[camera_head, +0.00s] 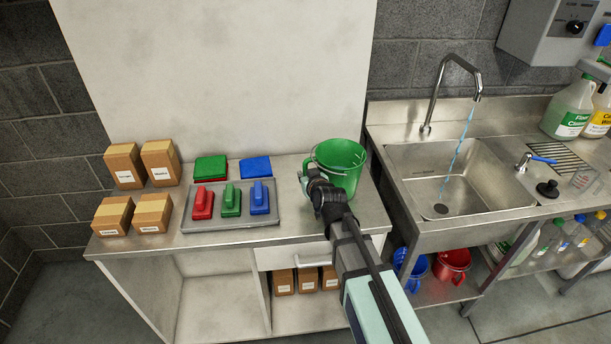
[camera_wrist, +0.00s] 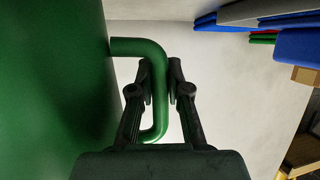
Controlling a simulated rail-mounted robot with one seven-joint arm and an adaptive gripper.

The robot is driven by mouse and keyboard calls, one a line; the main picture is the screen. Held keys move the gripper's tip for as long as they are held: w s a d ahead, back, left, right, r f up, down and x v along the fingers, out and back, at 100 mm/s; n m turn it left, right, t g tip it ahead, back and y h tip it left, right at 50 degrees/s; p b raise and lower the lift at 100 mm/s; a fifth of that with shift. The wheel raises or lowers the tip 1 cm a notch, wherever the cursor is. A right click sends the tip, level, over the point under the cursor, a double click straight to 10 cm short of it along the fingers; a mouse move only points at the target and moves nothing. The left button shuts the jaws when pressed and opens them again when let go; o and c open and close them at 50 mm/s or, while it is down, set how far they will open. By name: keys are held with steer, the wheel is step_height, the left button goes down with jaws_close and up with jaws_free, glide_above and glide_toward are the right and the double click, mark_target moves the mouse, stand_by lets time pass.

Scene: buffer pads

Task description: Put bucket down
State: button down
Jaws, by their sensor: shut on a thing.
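A green bucket (camera_head: 343,160) is upright at the right end of the metal-topped table (camera_head: 300,228). In the head view I cannot tell whether its base, partly hidden by my arm, touches the table. My gripper (camera_head: 312,176) is at the bucket's left front side. In the wrist view the bucket's green wall (camera_wrist: 50,90) fills the left side. There my gripper (camera_wrist: 160,80) is shut on the bucket's green handle (camera_wrist: 158,95), with a dark finger on each side of it.
A grey tray (camera_head: 236,220) with red, green and blue scrubbers sits left of the bucket. Green and blue pads (camera_head: 256,168) lie behind it, and several cardboard boxes (camera_head: 125,165) stand at the far left. A sink (camera_head: 440,185) with running water is on the right.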

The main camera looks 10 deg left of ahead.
mark_target(333, 173)
steer(key=shift+f, duration=0.2)
steer(key=c, duration=1.1)
jaws_free()
steer(key=shift+c, duration=0.2)
steer(key=shift+r, duration=0.1)
steer(key=b+v, duration=0.6)
steer(key=v, duration=0.3)
steer(key=shift+f, duration=0.25)
steer(key=b+v, duration=0.3)
steer(key=b, duration=0.6)
steer(key=shift+b, duration=0.4)
